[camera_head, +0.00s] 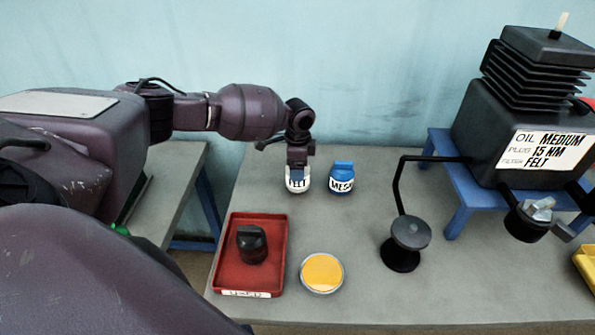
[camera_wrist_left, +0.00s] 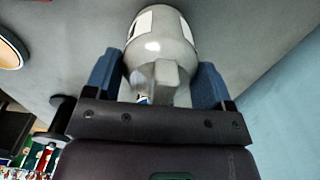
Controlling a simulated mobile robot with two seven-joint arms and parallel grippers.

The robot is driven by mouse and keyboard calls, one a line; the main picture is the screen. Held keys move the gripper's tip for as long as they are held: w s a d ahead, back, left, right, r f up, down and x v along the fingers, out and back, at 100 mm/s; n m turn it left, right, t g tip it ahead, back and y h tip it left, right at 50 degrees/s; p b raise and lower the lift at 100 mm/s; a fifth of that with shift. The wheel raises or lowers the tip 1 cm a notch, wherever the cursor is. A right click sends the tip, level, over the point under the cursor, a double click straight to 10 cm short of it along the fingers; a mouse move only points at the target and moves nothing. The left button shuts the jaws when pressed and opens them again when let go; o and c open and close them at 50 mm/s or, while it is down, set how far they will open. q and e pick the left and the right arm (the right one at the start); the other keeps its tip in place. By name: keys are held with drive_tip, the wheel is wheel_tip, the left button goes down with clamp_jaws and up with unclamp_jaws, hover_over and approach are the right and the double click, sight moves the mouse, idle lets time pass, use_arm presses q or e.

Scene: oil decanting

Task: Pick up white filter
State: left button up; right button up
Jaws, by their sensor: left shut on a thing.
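The white filter (camera_head: 297,184), labelled FELT, is at the back left of the grey table in the head view. My left gripper (camera_head: 297,166) comes down on it from above and is shut on its top. In the left wrist view the white filter (camera_wrist_left: 162,50) sits between the two blue fingers of my left gripper (camera_wrist_left: 168,82), which touch its narrow top part. I cannot tell whether its base is clear of the table. My right gripper is not in view.
A blue filter (camera_head: 342,178) labelled MESH stands close to the right. A red tray (camera_head: 279,255) with a black filter (camera_head: 252,244) and a round yellow dish (camera_head: 321,272) are in front.

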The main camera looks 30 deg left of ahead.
use_arm(q)
wheel_tip(320, 180, up, 18)
idle(0.3)
